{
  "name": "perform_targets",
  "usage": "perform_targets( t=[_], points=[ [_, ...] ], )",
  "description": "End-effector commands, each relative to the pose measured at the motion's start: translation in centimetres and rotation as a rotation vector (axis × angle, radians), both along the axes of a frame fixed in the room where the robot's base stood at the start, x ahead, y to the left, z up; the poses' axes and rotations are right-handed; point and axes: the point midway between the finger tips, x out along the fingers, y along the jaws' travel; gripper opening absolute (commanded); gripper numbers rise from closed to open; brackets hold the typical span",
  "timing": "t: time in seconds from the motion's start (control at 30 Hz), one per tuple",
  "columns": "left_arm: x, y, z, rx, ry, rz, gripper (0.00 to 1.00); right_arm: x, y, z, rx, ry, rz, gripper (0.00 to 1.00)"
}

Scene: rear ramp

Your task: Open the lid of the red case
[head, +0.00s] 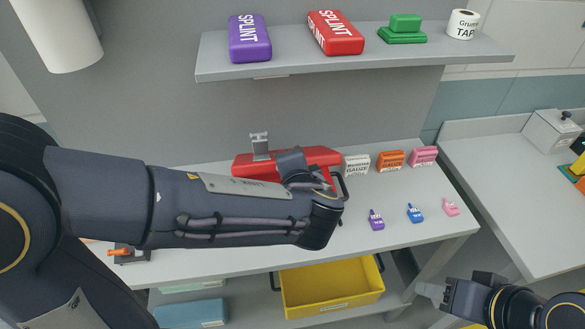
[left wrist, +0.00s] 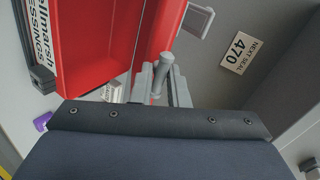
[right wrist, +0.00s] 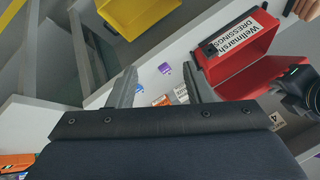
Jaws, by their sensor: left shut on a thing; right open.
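The red case (head: 320,157) lies on the bench, partly hidden behind my left arm in the head view. In the right wrist view the case (right wrist: 210,62) shows its labelled front, and its lid (right wrist: 268,76) appears raised at an angle, with a dark red gap between. In the left wrist view my left gripper (left wrist: 161,88) is shut on a grey peg-like handle (left wrist: 160,68) beside the red case (left wrist: 95,45). Its fingers are hidden in the head view. My right gripper (head: 428,292) is open and empty, low at the right, away from the case.
Small boxes (head: 390,159) and small coloured items (head: 415,213) stand right of the case. A shelf (head: 290,66) with splint packs hangs above. A yellow bin (head: 330,288) sits below the bench. Another counter (head: 500,190) is at the right.

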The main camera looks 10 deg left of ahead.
Motion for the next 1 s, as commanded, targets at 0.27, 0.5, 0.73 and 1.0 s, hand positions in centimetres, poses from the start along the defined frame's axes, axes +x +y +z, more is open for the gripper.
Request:
perform_targets(
  t=[0.27,0.5,0.73,1.0],
  points=[
    [0.1,0.1,0.1,-0.001,-0.004,0.004,0.00,1.7,1.7,0.8,0.189,0.224,-0.104,0.09],
    [0.1,0.1,0.1,-0.001,-0.004,0.004,0.00,5.7,5.3,1.9,0.493,0.655,-0.307,0.00],
    [0.1,0.1,0.1,-0.001,-0.004,0.005,0.00,10.8,8.7,2.1,0.736,1.109,-0.498,0.00],
    [0.1,0.1,0.1,-0.001,-0.003,0.005,0.00,17.6,11.9,0.7,0.948,1.678,-0.689,0.00]
  ],
)
